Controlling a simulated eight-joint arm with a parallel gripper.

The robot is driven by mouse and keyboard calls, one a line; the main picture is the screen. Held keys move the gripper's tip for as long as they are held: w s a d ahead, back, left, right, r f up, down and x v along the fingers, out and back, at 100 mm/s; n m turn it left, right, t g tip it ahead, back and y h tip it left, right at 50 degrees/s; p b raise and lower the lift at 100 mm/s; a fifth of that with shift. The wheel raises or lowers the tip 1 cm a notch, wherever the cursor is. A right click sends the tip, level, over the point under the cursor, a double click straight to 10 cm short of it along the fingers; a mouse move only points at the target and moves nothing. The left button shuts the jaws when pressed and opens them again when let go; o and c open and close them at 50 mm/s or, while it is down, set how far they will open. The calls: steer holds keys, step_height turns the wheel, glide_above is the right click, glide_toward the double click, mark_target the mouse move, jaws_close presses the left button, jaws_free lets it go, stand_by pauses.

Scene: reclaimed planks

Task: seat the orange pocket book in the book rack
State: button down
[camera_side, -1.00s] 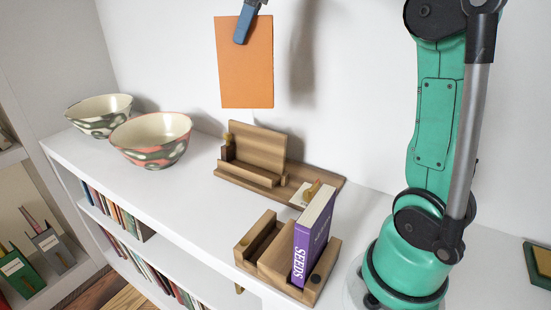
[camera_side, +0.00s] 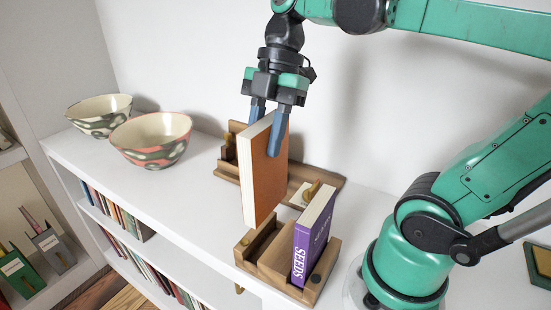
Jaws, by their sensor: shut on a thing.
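The orange pocket book (camera_side: 268,170) hangs upright from my gripper (camera_side: 270,130), whose blue fingers are shut on its top edge. Its white page edge faces left. The wooden book rack (camera_side: 272,262) stands at the front edge of the white shelf. A purple book marked SEEDS (camera_side: 312,240) stands in the rack's right part. The lower end of the orange book is over or just behind the rack's left slot; I cannot tell whether it touches the rack.
A wooden stand (camera_side: 228,168) lies behind the orange book, partly hidden by it. Two patterned bowls (camera_side: 152,140) (camera_side: 98,115) sit at the left of the shelf top. The shelf top (camera_side: 190,190) between the bowls and rack is clear.

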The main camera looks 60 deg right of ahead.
mark_target(267, 193)
step_height(267, 193, down, 10)
steer(key=shift+r, duration=0.15)
stand_by(0.4)
steer(key=c, duration=0.6)
jaws_free()
steer(key=shift+f, duration=0.2)
steer(key=shift+r, duration=0.1)
steer(key=v, duration=1.2)
steer(key=shift+r, duration=0.1)
